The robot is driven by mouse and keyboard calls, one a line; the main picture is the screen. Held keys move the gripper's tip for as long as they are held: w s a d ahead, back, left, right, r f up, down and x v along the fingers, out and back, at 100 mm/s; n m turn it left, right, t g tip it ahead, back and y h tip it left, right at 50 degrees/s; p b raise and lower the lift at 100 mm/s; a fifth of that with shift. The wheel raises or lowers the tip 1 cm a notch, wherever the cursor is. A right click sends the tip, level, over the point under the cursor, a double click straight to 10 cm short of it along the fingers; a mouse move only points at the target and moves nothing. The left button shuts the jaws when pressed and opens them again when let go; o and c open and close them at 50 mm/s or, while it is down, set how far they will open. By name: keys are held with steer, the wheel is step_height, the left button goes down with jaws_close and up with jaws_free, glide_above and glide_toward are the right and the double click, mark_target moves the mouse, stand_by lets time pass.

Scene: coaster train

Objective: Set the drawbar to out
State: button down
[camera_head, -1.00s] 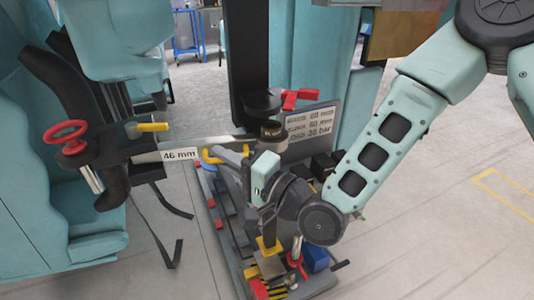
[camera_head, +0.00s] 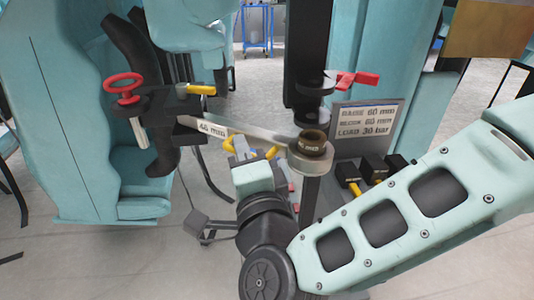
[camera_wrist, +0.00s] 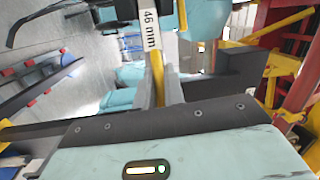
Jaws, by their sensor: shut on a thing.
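The drawbar (camera_head: 260,132) is a grey bar running from a black housing at left to a round socket (camera_head: 312,148) at right. Its white label (camera_head: 212,127) reads about 46 mm and also shows in the wrist view (camera_wrist: 150,30). A yellow handle (camera_head: 271,152) hangs on the near side of the bar. My gripper (camera_head: 240,150) is at this handle, below the bar. In the wrist view my gripper (camera_wrist: 159,92) is shut on the yellow handle (camera_wrist: 158,72). My wrist hides part of the handle in the head view.
A red handwheel (camera_head: 123,88) and a yellow lever (camera_head: 200,89) sit on the left car. A sign (camera_head: 365,128) and black blocks with yellow parts (camera_head: 375,165) stand at right. Floor is open at lower left.

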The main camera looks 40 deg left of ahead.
steer(key=shift+s+f+t+h, duration=0.1)
steer(key=shift+s+t+h, duration=0.2)
steer(key=shift+s+t, duration=0.1)
steer(key=shift+w, duration=0.1)
steer(key=c, duration=1.5)
jaws_free()
steer(key=b+v, duration=0.3)
steer(key=v, duration=1.4)
steer(key=shift+d, duration=0.25)
steer(key=shift+a, duration=0.1)
